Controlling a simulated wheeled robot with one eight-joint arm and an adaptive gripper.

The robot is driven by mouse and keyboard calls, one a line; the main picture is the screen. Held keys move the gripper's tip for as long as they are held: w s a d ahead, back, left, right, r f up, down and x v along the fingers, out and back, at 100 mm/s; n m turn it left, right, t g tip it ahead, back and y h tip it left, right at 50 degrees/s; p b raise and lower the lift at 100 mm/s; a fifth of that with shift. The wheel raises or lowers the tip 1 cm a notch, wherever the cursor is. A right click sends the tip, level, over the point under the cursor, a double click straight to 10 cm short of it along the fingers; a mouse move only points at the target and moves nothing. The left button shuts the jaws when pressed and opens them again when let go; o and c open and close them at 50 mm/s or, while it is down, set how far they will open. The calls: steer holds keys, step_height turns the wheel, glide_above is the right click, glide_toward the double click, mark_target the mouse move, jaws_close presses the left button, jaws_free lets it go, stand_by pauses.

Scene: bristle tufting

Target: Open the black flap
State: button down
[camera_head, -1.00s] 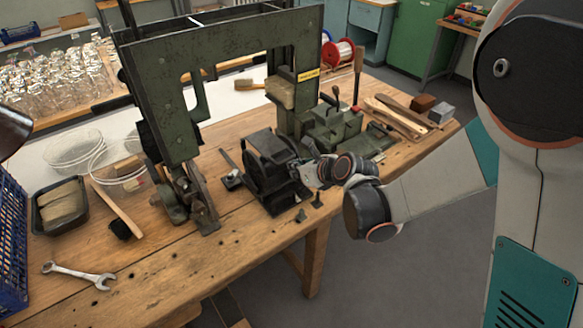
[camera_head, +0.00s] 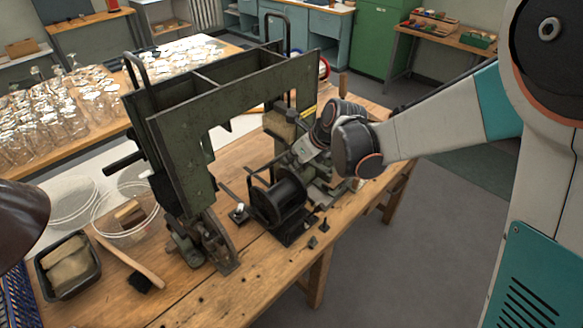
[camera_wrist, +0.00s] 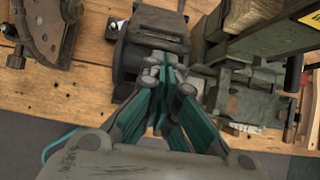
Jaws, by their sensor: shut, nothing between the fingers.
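The black device (camera_head: 278,203) stands near the front edge of the wooden bench, with a rounded dark drum body. In the wrist view its black flap (camera_wrist: 160,34) appears as a flat dark plate on the device, just beyond my fingertips. How far the flap stands open is unclear. My gripper (camera_wrist: 166,74) is shut and empty, its teal-sided fingers together and pointing at the device. I cannot tell whether the fingertips touch the flap. In the head view my wrist is behind and right of the device, and the fingertips are hard to make out.
A large green metal frame (camera_head: 235,115) rises left of and behind the device. A green machine part (camera_wrist: 250,100) is close to the right of my gripper. A wooden-handled brush (camera_head: 130,262) and a black tray (camera_head: 68,268) are at the left. The bench front is mostly clear.

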steer(key=w+a+r, duration=0.1)
steer(key=w+a+r+p, duration=0.1)
steer(key=r, duration=0.1)
steer(key=shift+w+a, duration=0.15)
steer(key=shift+a, duration=0.2)
steer(key=shift+d, duration=0.1)
stand_by(0.9)
